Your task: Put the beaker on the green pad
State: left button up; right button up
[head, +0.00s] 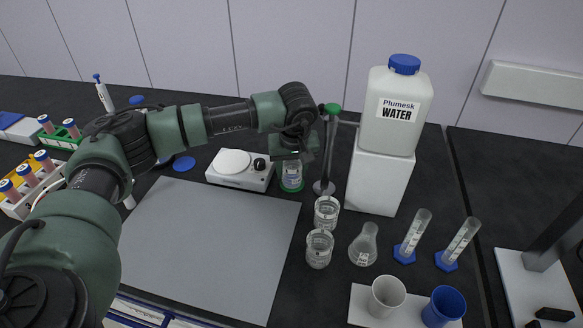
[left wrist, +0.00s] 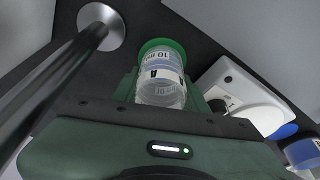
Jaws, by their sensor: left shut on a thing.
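The beaker (head: 291,175) is a clear glass vessel with a printed label, between the stirrer and the metal stand. My left gripper (head: 291,158) is above it, pointing down and shut on it. In the left wrist view the beaker (left wrist: 160,93) is upright between the two green fingers of my left gripper (left wrist: 161,98). The green pad (head: 291,188) shows as a rim around the beaker's base; it also shows in the left wrist view (left wrist: 160,43). The beaker covers most of the pad. I cannot tell whether its base touches the pad. My right gripper is not in view.
A white stirrer (head: 240,169) stands just left of the beaker. The metal stand (head: 325,186) is close on the right, with a white block (head: 379,182) bearing a water container (head: 395,110). Two beakers (head: 319,250) (head: 327,212) stand in front. The grey mat (head: 210,245) is clear.

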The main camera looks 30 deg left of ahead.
aim_at(293, 188)
pick_arm(q)
jog(key=shift+f, duration=0.1)
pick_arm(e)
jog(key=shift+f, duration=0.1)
pick_arm(q)
jog(key=o, duration=1)
jog(key=shift+c, duration=0.2)
jog(key=o, duration=0.4)
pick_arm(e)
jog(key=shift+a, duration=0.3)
pick_arm(q)
jog(key=b+v, duration=0.1)
jog(key=v, duration=1.1)
jog(key=shift+b, duration=0.3)
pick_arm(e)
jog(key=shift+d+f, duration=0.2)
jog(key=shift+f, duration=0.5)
pick_arm(q)
jog(key=shift+r, duration=0.2)
